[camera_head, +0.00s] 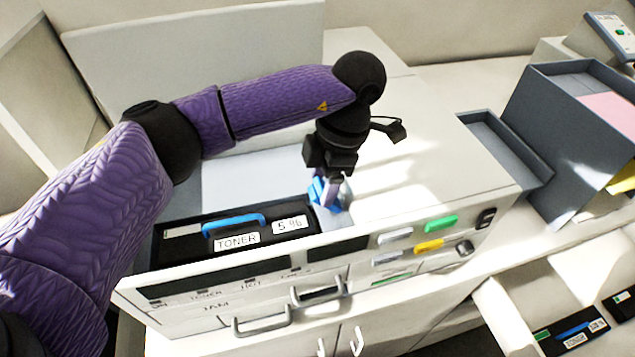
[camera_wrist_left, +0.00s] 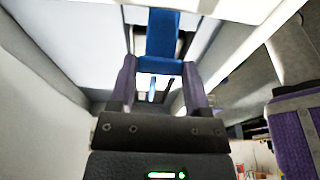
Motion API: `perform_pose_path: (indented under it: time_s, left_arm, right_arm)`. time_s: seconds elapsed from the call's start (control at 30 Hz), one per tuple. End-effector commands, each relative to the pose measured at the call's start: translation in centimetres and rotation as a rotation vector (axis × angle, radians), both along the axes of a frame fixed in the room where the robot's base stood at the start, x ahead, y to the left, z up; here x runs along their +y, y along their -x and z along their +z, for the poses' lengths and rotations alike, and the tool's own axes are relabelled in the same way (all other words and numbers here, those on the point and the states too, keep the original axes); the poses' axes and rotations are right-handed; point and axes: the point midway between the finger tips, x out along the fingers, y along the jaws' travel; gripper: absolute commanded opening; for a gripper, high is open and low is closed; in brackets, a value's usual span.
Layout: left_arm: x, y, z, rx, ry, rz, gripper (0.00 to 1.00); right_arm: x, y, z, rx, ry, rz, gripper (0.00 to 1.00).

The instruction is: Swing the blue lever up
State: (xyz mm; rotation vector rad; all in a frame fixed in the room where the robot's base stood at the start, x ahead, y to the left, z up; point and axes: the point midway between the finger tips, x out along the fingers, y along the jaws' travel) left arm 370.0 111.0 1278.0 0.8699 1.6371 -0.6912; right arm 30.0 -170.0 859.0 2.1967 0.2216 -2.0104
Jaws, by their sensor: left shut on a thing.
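The blue lever (camera_head: 316,191) sits in a recess of the white copier, just right of the black toner cartridge (camera_head: 180,247). My left gripper (camera_head: 331,196) reaches down into this recess and is shut on the lever, hiding part of it. In the left wrist view the blue lever (camera_wrist_left: 162,40) runs between the two purple fingers of my left gripper (camera_wrist_left: 158,82). The lever's far end is out of that view. My right gripper is not in view.
The white copier (camera_head: 430,160) has an open lid (camera_head: 200,60) behind the recess. Coloured buttons (camera_head: 428,246) and handles (camera_head: 262,325) are on its front. A grey bin (camera_head: 545,120) stands at the right. An open drawer (camera_head: 505,310) with another cartridge (camera_head: 580,335) is at lower right.

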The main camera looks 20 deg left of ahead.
Motion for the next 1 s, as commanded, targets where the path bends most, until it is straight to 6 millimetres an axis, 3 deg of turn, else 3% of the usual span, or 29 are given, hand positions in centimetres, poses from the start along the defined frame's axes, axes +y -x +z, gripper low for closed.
perform_pose_path:
  time_s: [0.5,1.0]
  left_arm:
    - [-2.0,-1.3,0.5,0.176,-0.269,0.002,0.03]
    - [-2.3,-1.6,0.4,0.218,-0.325,0.001,0.03]
  right_arm:
    - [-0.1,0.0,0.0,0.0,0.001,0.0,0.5]
    - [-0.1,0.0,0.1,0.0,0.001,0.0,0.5]
